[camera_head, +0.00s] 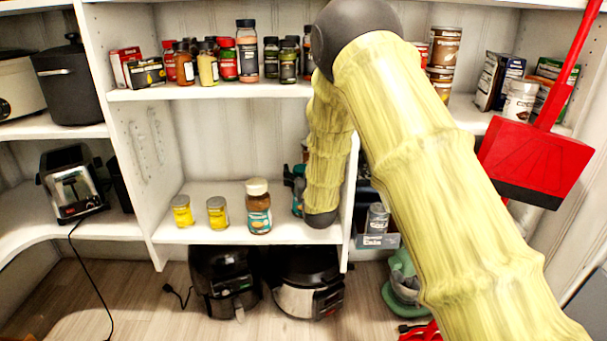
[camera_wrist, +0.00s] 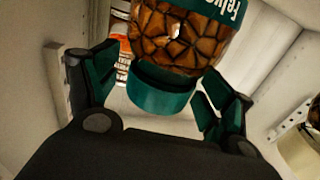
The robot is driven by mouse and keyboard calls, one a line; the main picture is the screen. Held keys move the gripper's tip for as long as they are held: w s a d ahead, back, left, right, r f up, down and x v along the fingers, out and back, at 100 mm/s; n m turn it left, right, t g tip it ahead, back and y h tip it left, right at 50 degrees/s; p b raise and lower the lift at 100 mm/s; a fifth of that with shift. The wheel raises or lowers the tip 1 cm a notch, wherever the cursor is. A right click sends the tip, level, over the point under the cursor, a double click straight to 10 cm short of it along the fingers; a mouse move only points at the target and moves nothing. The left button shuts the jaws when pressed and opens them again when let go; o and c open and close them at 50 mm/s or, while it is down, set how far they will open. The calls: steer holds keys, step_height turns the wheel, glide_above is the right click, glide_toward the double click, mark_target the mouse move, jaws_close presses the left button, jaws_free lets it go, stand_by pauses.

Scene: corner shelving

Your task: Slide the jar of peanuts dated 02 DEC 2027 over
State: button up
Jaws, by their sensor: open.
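A jar with brown, nut-like contents, a teal lid and a teal label (camera_wrist: 175,45) appears upside down in the wrist view, its label cut off at the top edge. No date is readable on it. My gripper (camera_wrist: 160,75) is open, with one teal finger on each side of this jar; I cannot tell if either touches it. In the head view my gripper (camera_head: 296,180) is at the right end of the lower middle shelf, largely hidden by my arm. The jar is mostly hidden there too.
A cream-lidded jar with a teal label (camera_head: 258,210) stands just left of my gripper on the shelf (camera_head: 200,235). Two yellow cans (camera_head: 217,213) (camera_head: 182,211) stand further left. An upright panel bounds the right side. Spice jars (camera_head: 246,50) fill the shelf above.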

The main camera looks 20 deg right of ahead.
steer(key=c, duration=1.5)
steer(key=shift+s, duration=0.15)
